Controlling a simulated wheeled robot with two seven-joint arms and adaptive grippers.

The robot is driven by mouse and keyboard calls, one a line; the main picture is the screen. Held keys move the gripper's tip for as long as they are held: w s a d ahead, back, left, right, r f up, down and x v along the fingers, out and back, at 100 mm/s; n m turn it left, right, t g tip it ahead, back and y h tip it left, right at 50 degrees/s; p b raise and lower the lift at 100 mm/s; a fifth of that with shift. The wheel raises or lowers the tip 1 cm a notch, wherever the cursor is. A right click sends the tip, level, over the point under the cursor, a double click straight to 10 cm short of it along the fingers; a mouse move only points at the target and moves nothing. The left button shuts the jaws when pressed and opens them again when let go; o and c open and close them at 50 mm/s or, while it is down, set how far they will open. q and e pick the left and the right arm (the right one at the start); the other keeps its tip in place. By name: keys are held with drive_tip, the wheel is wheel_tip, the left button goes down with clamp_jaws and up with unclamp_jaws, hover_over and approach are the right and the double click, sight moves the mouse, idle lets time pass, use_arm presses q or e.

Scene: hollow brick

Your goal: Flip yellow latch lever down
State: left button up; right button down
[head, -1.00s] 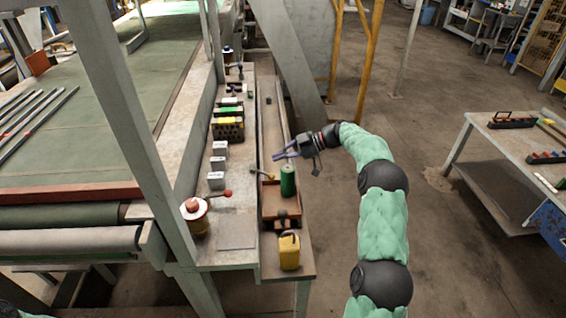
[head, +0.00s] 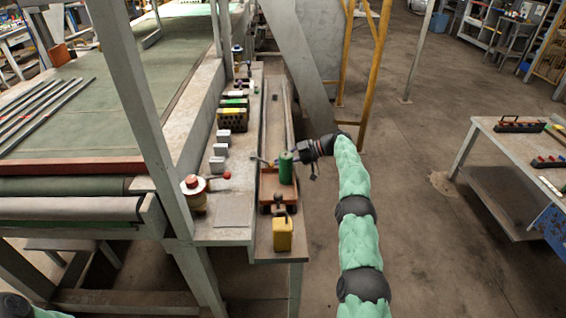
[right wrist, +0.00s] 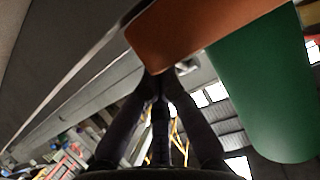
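The green cylinder (right wrist: 265,85) looms on the right there. The lever cannot be made out in the right wrist view. My left gripper is out of view.
A round device with a red-knobbed lever (head: 194,192) and several grey blocks (head: 221,150) stand on the left. A slanted grey beam (head: 300,65) rises behind. Open floor lies to the right.

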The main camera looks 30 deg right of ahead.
drive_tip(key=shift+f+t+y+b, duration=0.3)
drive_tip(key=shift+f+y+b, duration=0.2)
drive_tip(key=shift+f, duration=0.15)
drive_tip(key=shift+a, duration=0.1)
